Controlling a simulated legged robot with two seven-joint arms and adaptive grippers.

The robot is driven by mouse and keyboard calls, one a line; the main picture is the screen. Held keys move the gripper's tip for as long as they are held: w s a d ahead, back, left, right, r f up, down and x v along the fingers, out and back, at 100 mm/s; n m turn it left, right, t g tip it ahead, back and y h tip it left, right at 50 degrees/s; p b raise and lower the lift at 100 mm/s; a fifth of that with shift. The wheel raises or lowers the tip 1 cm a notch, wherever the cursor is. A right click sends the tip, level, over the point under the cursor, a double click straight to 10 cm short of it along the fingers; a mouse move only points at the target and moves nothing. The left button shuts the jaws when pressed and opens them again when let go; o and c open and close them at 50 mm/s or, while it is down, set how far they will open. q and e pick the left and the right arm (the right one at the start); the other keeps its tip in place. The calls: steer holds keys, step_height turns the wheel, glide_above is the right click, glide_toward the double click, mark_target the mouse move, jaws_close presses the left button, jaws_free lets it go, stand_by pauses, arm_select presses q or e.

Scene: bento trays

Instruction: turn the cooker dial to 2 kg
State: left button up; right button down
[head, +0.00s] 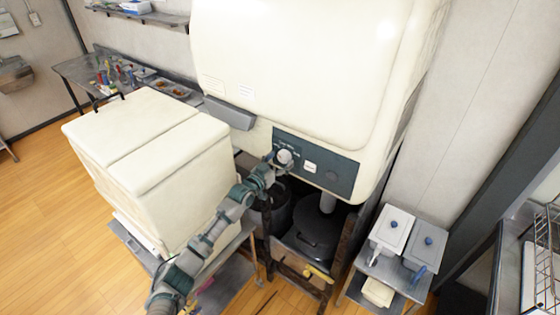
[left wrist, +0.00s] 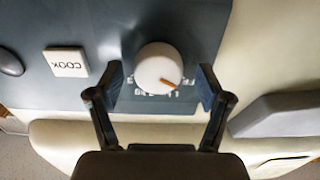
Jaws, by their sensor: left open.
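The cooker dial (left wrist: 158,66) is a round white knob with an orange mark on the dark control panel (left wrist: 200,25). In the left wrist view the mark points to the lower right, toward small white print that I cannot read surely. My left gripper (left wrist: 161,80) is open, with one finger on each side of the dial and a visible gap on both sides. In the head view the dial (head: 285,157) is at the panel's left end, with my left gripper (head: 272,164) right at it. My right gripper is not in view.
A white COOK button (left wrist: 67,62) sits beside the dial, also in the head view (head: 310,167). The big cream cooker (head: 300,55) hangs above a dark pot (head: 318,232). A cream chest (head: 150,140) stands left of my arm. Lidded containers (head: 393,230) stand at right.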

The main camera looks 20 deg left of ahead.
arm_select(q)
steer(key=shift+c, duration=0.2)
steer(key=c, duration=1.1)
